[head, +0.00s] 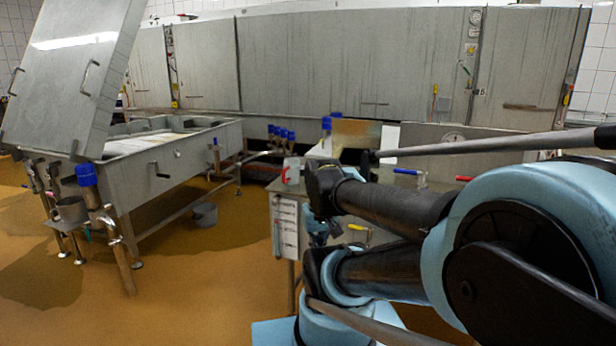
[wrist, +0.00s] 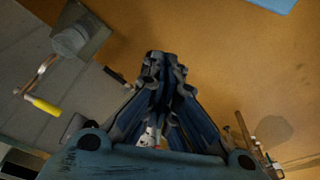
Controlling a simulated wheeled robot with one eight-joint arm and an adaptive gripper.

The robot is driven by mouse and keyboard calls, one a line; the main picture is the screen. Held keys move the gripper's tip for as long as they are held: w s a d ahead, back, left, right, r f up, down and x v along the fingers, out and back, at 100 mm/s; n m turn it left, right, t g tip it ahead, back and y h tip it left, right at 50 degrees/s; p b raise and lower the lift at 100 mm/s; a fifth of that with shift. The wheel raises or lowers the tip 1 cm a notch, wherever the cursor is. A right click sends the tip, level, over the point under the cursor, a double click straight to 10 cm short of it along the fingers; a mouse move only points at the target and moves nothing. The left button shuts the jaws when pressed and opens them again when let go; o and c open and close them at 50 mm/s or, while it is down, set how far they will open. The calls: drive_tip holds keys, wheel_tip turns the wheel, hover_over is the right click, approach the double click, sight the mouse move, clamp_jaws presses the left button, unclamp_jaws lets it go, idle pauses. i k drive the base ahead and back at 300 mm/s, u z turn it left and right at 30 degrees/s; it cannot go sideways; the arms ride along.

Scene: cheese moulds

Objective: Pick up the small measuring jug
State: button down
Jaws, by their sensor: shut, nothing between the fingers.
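A small white jug with a red mark or handle (head: 291,171) stands upright on the near left corner of the steel worktable in the head view. It is the likely measuring jug; any scale on it is too small to see. My gripper (wrist: 165,62) is shut and empty in the wrist view, its fingertips together over the brown floor. A small white and red thing (wrist: 149,134) shows low between the finger links, partly hidden; I cannot tell whether it is the jug. In the head view my arm hides much of the table right of the jug.
The steel worktable (head: 284,197) has a sheet on its front. A steel vat (head: 180,155) stands to the left, with a grey bucket (head: 204,214) on the floor beneath. In the wrist view a yellow-handled tool (wrist: 43,105) lies over a grey surface. Floor between vat and table is clear.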

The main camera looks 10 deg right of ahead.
sight(291, 171)
drive_tip(key=k, duration=1.1)
drive_tip(key=z, duration=0.3)
drive_tip(key=i, duration=0.45)
drive_tip(key=z, duration=0.15)
